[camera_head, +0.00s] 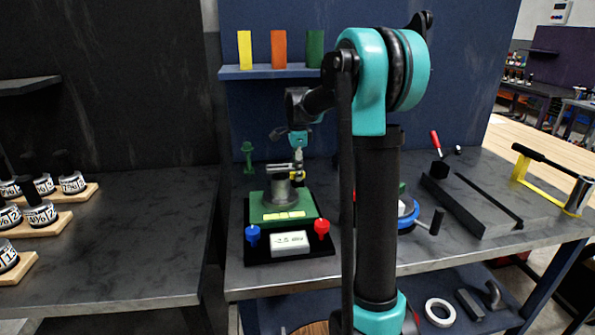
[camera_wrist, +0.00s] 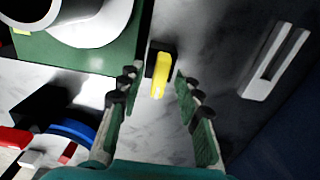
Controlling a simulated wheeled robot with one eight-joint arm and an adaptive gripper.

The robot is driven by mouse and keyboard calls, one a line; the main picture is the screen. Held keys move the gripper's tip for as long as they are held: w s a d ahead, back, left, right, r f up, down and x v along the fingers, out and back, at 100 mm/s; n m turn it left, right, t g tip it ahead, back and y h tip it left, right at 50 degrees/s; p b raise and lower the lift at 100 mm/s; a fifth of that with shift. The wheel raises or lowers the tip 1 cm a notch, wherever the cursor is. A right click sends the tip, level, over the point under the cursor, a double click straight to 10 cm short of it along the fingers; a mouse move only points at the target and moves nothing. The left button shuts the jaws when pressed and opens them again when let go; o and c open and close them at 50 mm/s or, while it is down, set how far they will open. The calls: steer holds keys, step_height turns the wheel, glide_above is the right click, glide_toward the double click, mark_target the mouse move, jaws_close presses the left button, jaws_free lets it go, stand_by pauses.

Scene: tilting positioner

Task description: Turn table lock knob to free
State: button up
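In the wrist view a yellow lever-like knob (camera_wrist: 160,78) with a black part beside it stands next to a green plate (camera_wrist: 110,52). I cannot read any mark on it, so I cannot tell its lock position. My gripper (camera_wrist: 156,84) is open, one finger on each side of the yellow piece, with visible gaps. In the head view my gripper (camera_head: 297,167) is over the positioner's green table (camera_head: 262,210), which carries a grey cylinder (camera_head: 279,192). Contact cannot be told there.
A blue knob (camera_head: 252,234), a red knob (camera_head: 322,228) and a white labelled block (camera_head: 290,242) sit at the front of the black base. A green T-shaped post (camera_head: 248,158) stands behind. A blue ring (camera_head: 403,210) is partly hidden by my arm. A grey slotted piece (camera_wrist: 275,62) lies at right.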

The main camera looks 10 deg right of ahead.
jaws_close()
steer(key=shift+n, duration=0.3)
steer(key=n, duration=1.3)
steer(key=shift+n, duration=2.1)
